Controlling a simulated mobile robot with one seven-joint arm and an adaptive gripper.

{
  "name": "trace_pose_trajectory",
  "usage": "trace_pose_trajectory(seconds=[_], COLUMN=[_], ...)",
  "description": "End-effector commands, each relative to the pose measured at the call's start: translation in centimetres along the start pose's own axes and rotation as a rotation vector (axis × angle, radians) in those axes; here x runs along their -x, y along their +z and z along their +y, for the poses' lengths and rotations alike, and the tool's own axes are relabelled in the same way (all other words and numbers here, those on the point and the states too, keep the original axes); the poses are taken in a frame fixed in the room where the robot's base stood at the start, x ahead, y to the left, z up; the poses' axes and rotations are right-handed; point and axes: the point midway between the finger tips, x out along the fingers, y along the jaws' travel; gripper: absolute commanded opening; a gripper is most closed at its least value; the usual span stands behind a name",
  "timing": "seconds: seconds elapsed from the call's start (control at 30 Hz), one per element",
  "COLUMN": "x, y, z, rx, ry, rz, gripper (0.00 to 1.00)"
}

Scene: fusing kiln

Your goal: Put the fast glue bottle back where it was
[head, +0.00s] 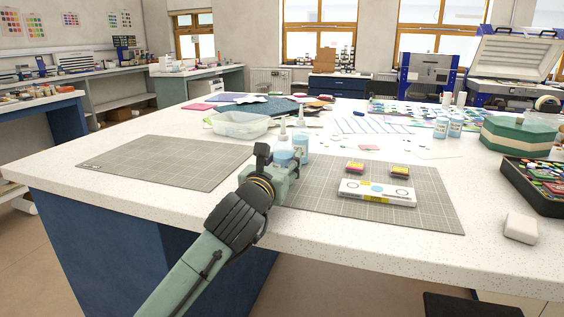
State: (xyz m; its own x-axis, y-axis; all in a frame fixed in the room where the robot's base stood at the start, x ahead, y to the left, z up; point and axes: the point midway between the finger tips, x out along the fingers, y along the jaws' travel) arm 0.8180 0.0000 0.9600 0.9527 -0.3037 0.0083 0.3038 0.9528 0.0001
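Two light blue bottles with white pointed nozzles stand close together near the middle of the large white worktop. One is at the right (301,147); the other (283,157) is just left of it and partly hidden by my gripper. I cannot read their labels, so I cannot tell which is the fast glue. My gripper (274,160) is low over the worktop, directly in front of these bottles in the picture. The wrist hides much of the fingers. I cannot tell whether they are open or touch a bottle.
A clear tray (240,125) lies behind the gripper. Grey cutting mats lie left (165,162) and right (430,212); the right one carries a white box (377,192) and two small packs. Light blue bottles (441,127), a green case (520,137) and a black tray (540,203) stand right.

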Motion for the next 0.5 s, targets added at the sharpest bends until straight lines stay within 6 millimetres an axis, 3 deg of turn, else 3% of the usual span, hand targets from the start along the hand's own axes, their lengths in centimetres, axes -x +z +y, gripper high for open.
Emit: trace_pose_trajectory(seconds=[0.17,0.5], x=[0.0,0.0], y=[0.02,0.34], z=[0.0,0.0], rx=[0.0,0.0], ry=[0.0,0.0], rz=[0.0,0.0], gripper=[0.57,0.57])
